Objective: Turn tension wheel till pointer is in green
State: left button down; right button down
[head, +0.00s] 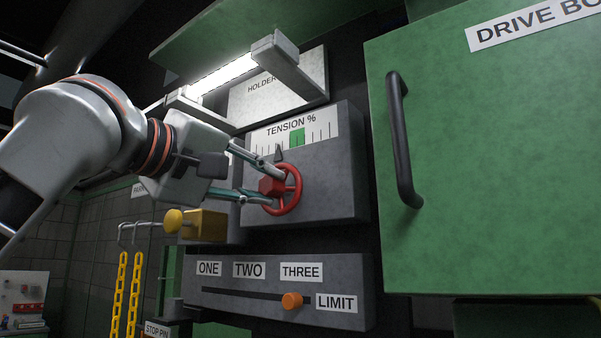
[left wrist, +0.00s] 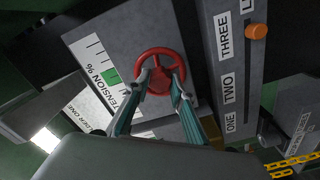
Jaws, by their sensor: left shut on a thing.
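The red tension wheel (head: 298,186) sits on the front of a grey box under the white TENSION % scale (head: 318,128). A green band (head: 297,138) marks part of the scale. The dark pointer (head: 279,153) stands below the scale, left of the green band. My left gripper (head: 271,186) is shut on the wheel's red middle, one finger above and one below. In the left wrist view, the fingers (left wrist: 163,84) reach onto the wheel (left wrist: 160,52) from both sides; the green band (left wrist: 111,76) shows there, but I cannot make out the pointer. My right gripper is not in view.
A green DRIVE BOX door (head: 480,170) with a black handle (head: 402,140) stands at right. Below the wheel is a slider panel with an orange knob (head: 292,300) near THREE. A yellow block (head: 207,226) with a round knob and yellow chains (head: 121,295) are below my left gripper.

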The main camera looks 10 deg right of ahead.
pick_arm(q)
jog(key=m, duration=1.8)
jog(key=c, duration=1.7)
grip_release()
jog(key=shift+s, duration=0.1)
jog(key=shift+b+v, duration=0.4)
jog(key=shift+v, duration=1.75)
jog(key=shift+s+a, duration=0.2)
jog(key=shift+a, duration=0.1)
